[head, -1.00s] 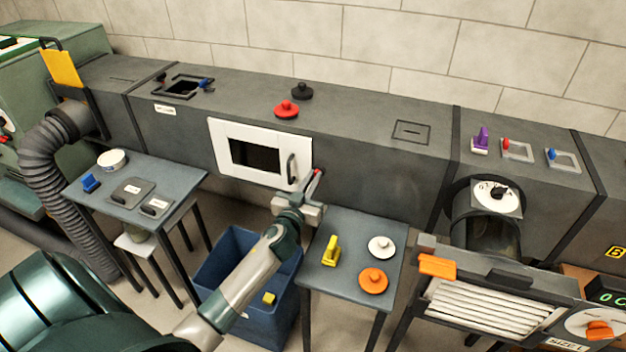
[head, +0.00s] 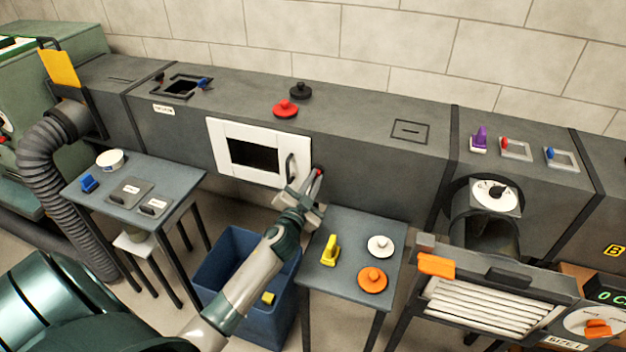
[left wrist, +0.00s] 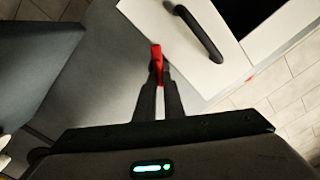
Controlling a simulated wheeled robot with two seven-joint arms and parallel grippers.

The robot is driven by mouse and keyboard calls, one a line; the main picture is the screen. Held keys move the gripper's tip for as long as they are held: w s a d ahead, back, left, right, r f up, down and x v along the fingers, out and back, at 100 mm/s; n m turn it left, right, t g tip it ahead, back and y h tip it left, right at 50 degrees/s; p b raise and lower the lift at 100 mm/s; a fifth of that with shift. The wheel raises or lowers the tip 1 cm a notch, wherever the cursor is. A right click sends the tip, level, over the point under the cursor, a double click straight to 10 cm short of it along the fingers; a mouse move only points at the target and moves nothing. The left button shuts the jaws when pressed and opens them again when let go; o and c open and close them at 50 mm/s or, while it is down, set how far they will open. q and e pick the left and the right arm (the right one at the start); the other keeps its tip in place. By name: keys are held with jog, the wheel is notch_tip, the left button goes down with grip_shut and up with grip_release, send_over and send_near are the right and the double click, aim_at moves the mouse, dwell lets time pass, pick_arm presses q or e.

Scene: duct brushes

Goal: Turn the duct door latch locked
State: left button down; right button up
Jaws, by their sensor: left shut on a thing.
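The white duct door (head: 220,150) with its dark window and black handle (head: 290,167) lies against the front of the grey duct. The red latch (head: 320,171) is at the door's right edge. My left gripper (head: 316,178) is shut on the latch, with its wrist tilted. In the left wrist view, the red latch (left wrist: 156,52) shows between the tips of my left gripper (left wrist: 158,70), beside the white door (left wrist: 185,50) and its handle (left wrist: 205,38). The fingers hide part of the latch. My right gripper is not in view.
A small table (head: 340,290) with a yellow brush (head: 331,250), a white knob (head: 380,246) and an orange knob (head: 372,280) stands right of my left forearm. A blue bin (head: 215,270) is below it. A red knob (head: 286,108) sits on the duct top.

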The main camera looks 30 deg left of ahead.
pick_arm(q)
jog(key=m, duration=0.8)
jog(key=shift+d+f, duration=0.2)
jog(key=shift+f, duration=0.05)
jog(key=shift+f+m, duration=0.1)
jog(key=shift+m, duration=1.5)
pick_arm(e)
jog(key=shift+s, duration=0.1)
